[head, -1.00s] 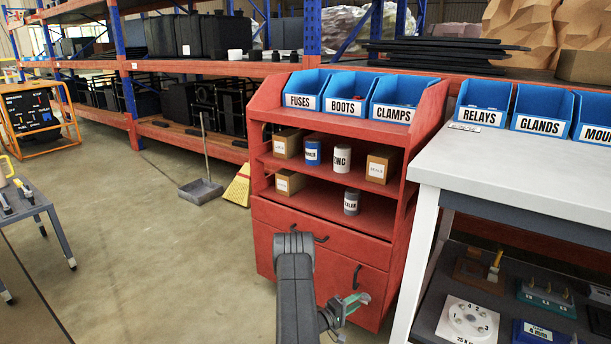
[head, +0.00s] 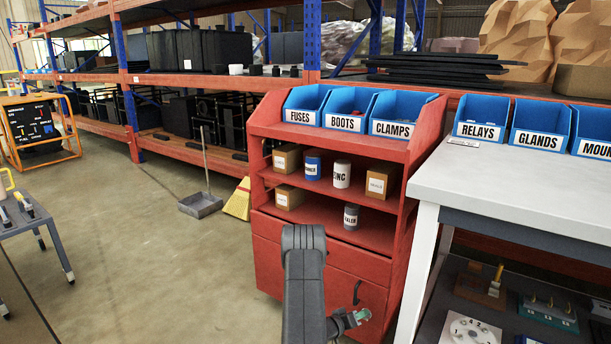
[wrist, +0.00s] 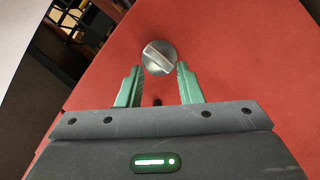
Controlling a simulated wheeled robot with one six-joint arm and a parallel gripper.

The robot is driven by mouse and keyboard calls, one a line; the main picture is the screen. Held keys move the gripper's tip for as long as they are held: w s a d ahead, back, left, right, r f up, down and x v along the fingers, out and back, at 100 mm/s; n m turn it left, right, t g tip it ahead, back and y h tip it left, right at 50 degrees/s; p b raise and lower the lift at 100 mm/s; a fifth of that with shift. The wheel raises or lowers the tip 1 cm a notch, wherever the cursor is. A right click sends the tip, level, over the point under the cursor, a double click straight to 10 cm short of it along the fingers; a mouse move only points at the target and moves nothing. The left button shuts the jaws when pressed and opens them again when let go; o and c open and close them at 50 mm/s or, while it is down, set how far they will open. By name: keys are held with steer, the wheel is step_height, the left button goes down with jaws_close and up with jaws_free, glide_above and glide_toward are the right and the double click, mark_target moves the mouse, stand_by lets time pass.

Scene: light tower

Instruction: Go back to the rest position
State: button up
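My gripper (head: 360,316) is low in front of the red cabinet (head: 427,135) in the head view, with my dark arm link above and beside it. In the wrist view, my gripper (wrist: 159,68) has its two green fingers spread apart with nothing held between them. A round silver knob with a raised bar (wrist: 158,52) shows against a red surface just beyond the fingertips. I cannot tell how far the knob is from the fingers.
Blue bins stand on the cabinet top, with cans and cartons on its shelves. A pale workbench (head: 530,190) stands close on the right. A grey cart (head: 30,225) is at the left edge. Open floor (head: 150,270) lies left of the cabinet; a dustpan (head: 200,205) rests there.

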steer(key=shift+s+d+r+m+t+y+b, duration=0.2)
steer(key=shift+m+y, duration=0.4)
steer(key=shift+m, duration=0.4)
steer(key=shift+s+d+m+t+y+b, duration=0.15)
steer(key=shift+d+m+t+y, duration=0.15)
steer(key=shift+m+y, duration=0.5)
steer(key=shift+s+d+r+m+t+y+b, duration=0.1)
steer(key=shift+d+m+t+y+b, duration=0.2)
steer(key=shift+m, duration=0.9)
steer(key=shift+a, duration=0.15)
steer(key=shift+y, duration=0.3)
